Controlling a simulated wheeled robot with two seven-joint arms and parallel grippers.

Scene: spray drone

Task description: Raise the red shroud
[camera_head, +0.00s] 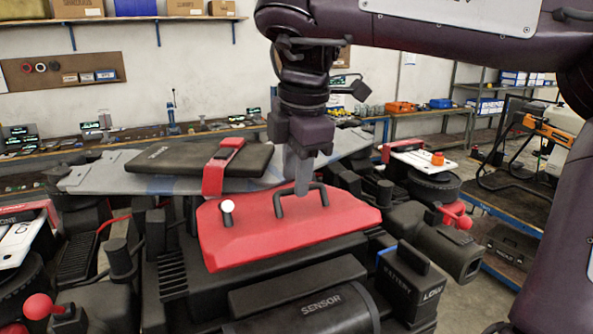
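The red shroud (285,235) is a flat, angled red cover in the middle of the drone. A black bar handle (281,205) stands on its top. A white ball on a short dark stem (227,206) shows at its left part. My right gripper (302,182) points down at the handle, its fingertips overlapping the handle bar in the head view. The fingers are seen edge-on, so whether they are closed on the bar is unclear. The shroud appears to rest on the dark drone body. My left gripper is not in view.
A black pad (170,159) under a red strap (217,172) lies behind the shroud. A sensor block (310,312) and a battery block (408,285) stand in front. Red knobs (38,306) are at the sides. Workbenches and shelves line the back.

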